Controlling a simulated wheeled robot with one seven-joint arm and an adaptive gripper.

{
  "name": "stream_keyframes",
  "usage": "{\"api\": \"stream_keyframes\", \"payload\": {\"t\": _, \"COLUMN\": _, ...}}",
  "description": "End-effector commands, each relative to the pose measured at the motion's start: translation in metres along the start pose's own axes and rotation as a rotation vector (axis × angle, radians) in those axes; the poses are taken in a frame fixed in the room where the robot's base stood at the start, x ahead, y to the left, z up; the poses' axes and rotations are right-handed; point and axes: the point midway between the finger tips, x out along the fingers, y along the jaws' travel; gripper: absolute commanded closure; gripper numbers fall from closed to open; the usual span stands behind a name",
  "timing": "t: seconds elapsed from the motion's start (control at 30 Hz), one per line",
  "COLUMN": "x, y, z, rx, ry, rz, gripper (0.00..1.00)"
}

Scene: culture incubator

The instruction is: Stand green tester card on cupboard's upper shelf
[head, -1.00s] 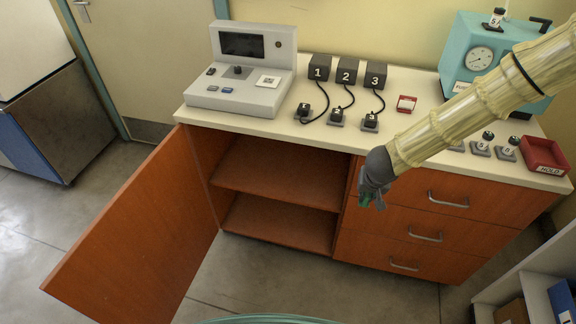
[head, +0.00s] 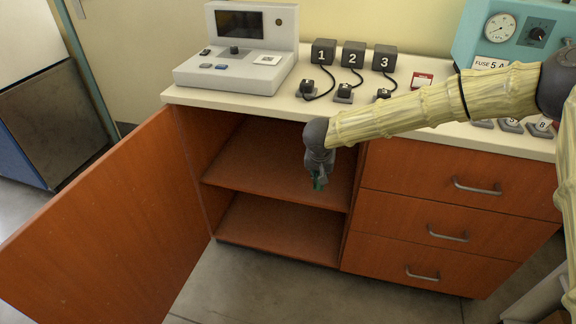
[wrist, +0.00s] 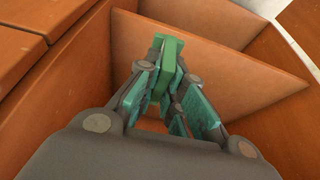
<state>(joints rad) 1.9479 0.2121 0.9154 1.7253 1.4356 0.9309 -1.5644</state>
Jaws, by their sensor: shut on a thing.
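The green tester card (wrist: 168,65) is held between the fingers of my gripper (wrist: 165,85) in the wrist view. In the head view only a small green piece of the card (head: 319,182) shows at the tip of my gripper (head: 318,172), which points down in front of the open cupboard. The cupboard's upper shelf (head: 255,168) is bare. In the head view the gripper overlaps the right part of that shelf. I cannot tell whether the card is past the shelf's front edge. In the wrist view the shelf (wrist: 215,70) lies beyond the card.
The cupboard door (head: 95,225) stands wide open to the left. The lower shelf (head: 280,230) is also bare. Closed drawers (head: 455,190) with handles are on the right. The counter above carries a grey console (head: 240,60), numbered black blocks (head: 353,54) and a teal device (head: 510,40).

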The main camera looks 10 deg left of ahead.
Motion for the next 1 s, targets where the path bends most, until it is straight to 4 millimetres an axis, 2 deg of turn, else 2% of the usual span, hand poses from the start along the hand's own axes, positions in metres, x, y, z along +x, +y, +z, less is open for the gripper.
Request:
{"api": "stream_keyframes", "payload": {"t": 0.03, "x": 0.017, "y": -0.010, "z": 0.005, "rx": 0.002, "ry": -0.001, "rz": -0.001, "gripper": 1.00}}
{"api": "stream_keyframes", "payload": {"t": 0.53, "x": 0.069, "y": -0.085, "z": 0.015, "rx": 0.017, "ry": 0.000, "rz": 0.006, "gripper": 1.00}}
{"api": "stream_keyframes", "payload": {"t": 0.8, "x": 0.083, "y": -0.113, "z": 0.021, "rx": 0.019, "ry": 0.001, "rz": 0.006, "gripper": 1.00}}
{"api": "stream_keyframes", "payload": {"t": 1.0, "x": 0.085, "y": -0.121, "z": 0.021, "rx": 0.018, "ry": 0.001, "rz": 0.007, "gripper": 1.00}}
